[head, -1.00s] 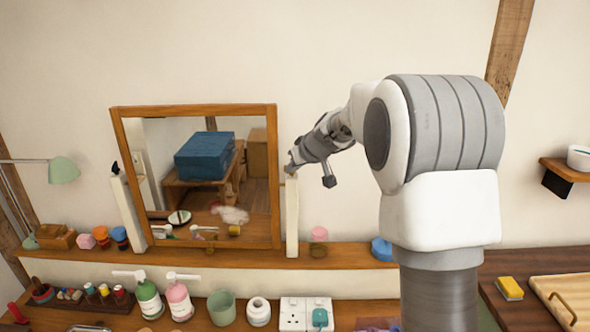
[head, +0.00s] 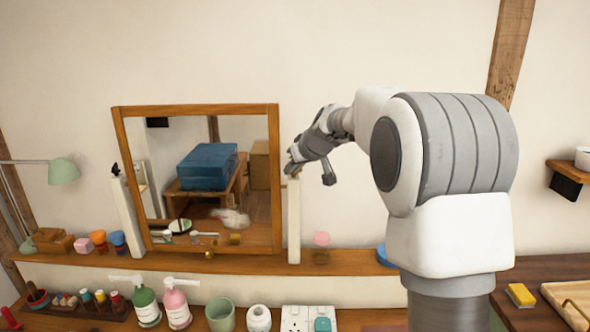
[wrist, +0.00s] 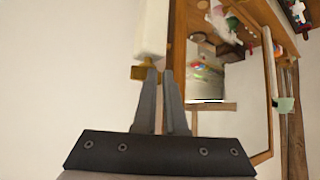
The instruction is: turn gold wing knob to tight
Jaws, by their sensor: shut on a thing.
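The gold wing knob (wrist: 141,73) sits at the top of the white post in the wrist view, beside the mirror's wooden frame. My gripper's fingertips (wrist: 159,74) are shut on the knob, with part of it showing to the left of the fingers. In the head view my gripper (head: 292,170) is at the top of the white right post (head: 293,222), where it hides most of the knob. The tilting mirror (head: 275,180) stands in its wooden frame between two white posts.
A dark knob (head: 115,169) tops the left post. Below are a green bottle (head: 146,306), a pink bottle (head: 177,308) and a socket block (head: 294,320). The wall above is clear.

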